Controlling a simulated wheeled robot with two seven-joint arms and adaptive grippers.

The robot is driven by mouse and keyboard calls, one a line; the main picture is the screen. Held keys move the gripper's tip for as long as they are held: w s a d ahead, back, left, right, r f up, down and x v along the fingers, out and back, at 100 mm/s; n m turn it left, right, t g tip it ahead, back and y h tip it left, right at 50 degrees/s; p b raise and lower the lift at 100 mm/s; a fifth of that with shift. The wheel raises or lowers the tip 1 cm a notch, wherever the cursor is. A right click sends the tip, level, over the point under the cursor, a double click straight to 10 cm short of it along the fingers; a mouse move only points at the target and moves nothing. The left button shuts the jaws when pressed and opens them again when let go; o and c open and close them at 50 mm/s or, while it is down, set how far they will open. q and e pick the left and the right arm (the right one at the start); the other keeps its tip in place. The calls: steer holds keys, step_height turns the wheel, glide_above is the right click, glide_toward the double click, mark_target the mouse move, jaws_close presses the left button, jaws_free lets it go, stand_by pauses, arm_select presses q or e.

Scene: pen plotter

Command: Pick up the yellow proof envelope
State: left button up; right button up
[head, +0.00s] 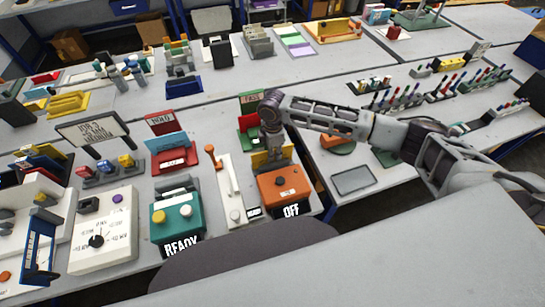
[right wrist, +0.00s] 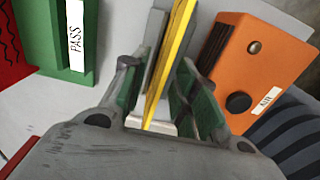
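The yellow proof envelope (head: 262,159) stands upright behind an orange box (head: 284,191) in the head view. In the right wrist view the yellow envelope (right wrist: 170,55) shows nearly edge-on as a thin strip. My right gripper (head: 273,150) points down over it and hides part of it. In the right wrist view the green-padded fingers of my right gripper (right wrist: 160,88) are apart, one on each side of the envelope. A narrow gap shows on the envelope's right side; contact on the left is unclear. My left gripper is not in view.
A green PASS holder (head: 250,122) stands just behind the envelope. A red HOLD holder (head: 172,150) is to the left. A white lever panel (head: 233,195) and a teal READY box (head: 177,220) stand left of the orange box. A grey tray (head: 353,180) lies to the right.

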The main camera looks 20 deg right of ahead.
steer(key=shift+c, duration=0.3)
jaws_close()
steer(key=shift+r, duration=0.1)
steer(key=shift+r+b, duration=0.35)
steer(key=shift+r, duration=4.6)
